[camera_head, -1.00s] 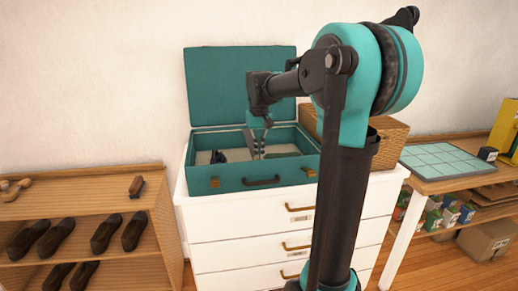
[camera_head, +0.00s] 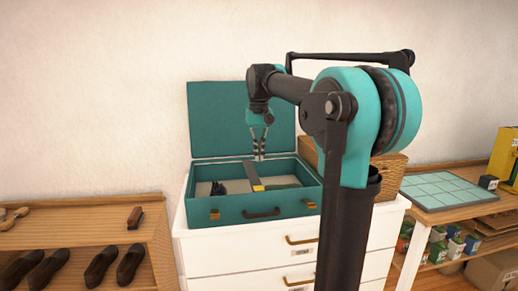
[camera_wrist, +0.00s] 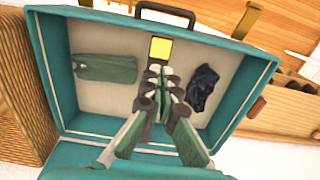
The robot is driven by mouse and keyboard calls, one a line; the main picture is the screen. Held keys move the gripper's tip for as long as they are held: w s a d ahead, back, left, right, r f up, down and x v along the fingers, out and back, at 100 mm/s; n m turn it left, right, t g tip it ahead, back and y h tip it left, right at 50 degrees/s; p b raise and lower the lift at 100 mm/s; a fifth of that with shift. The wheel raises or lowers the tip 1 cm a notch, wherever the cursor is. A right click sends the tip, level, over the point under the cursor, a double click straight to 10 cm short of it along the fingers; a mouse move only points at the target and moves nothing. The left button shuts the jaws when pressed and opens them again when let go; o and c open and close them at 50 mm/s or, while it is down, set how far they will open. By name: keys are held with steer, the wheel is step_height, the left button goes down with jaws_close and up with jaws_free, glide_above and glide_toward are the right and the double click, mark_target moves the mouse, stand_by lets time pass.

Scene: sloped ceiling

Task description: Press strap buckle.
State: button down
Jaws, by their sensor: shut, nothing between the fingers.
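An open teal suitcase (camera_head: 235,208) stands on the white drawer unit with its lid (camera_head: 230,115) raised at the back. Inside it a dark grey strap (camera_head: 251,172) ends in a yellow buckle (camera_head: 258,188) near the front wall. The yellow buckle also shows in the wrist view (camera_wrist: 160,50), just beyond my fingertips. My gripper (camera_head: 259,157) points down over the case. In the wrist view my gripper (camera_wrist: 160,73) is shut and empty and covers most of the strap. I cannot tell the exact height of the fingertips above the strap.
A dark bundle (camera_wrist: 202,88) and a folded green cloth (camera_wrist: 105,68) lie in the case on either side of the strap. A wicker basket (camera_head: 390,173) stands close to the case. A shoe rack (camera_head: 90,240) is at left, a table (camera_head: 450,185) at right.

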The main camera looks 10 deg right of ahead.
steer(key=shift+r, duration=1.15)
